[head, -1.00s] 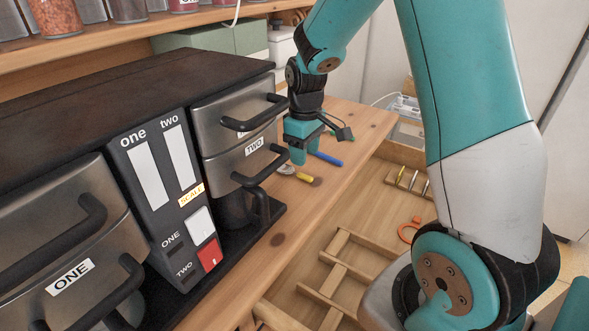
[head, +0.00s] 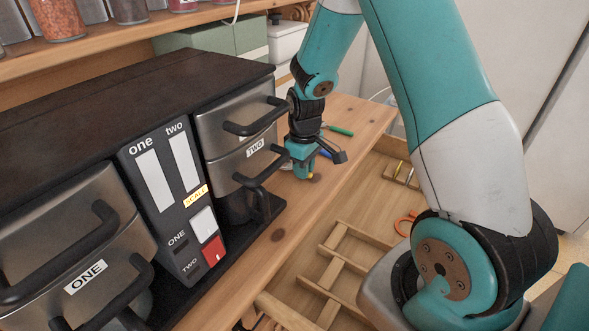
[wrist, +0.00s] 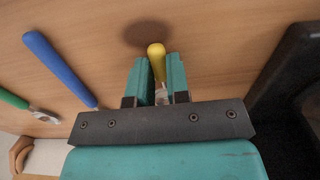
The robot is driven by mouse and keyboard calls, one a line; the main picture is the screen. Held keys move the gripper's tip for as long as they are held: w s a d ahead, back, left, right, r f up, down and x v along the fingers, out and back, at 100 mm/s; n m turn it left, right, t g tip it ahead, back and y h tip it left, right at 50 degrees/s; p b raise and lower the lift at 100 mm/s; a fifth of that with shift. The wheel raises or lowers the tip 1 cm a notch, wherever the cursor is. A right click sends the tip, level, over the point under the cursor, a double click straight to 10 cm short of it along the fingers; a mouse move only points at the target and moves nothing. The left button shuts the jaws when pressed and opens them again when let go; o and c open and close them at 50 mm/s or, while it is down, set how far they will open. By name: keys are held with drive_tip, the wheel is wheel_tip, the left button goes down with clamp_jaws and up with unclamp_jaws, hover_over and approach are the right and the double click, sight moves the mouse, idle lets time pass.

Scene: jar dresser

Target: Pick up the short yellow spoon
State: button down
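The short yellow spoon shows its yellow handle (wrist: 156,50) between my two teal fingers in the wrist view, with a bit of its metal neck behind. The fingers of my gripper (wrist: 158,70) are close together, one along each side of the handle, and look shut on it. The handle end sticks out past the fingertips. In the head view my gripper (head: 301,165) is down at the wooden top, and only the yellow handle end (head: 310,176) shows below it. The spoon's bowl is hidden. The spoon appears to be still at the surface.
A blue-handled utensil (wrist: 58,68) and a green-handled one (wrist: 14,99) lie to the left in the wrist view. The dark dispenser unit (head: 150,110) with black handles stands close left of my gripper in the head view. An open drawer with wooden dividers (head: 345,270) is at the right.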

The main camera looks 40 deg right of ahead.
idle(0.3)
wheel_tip(320, 180, up, 20)
drive_tip(key=b, duration=0.4)
idle(0.5)
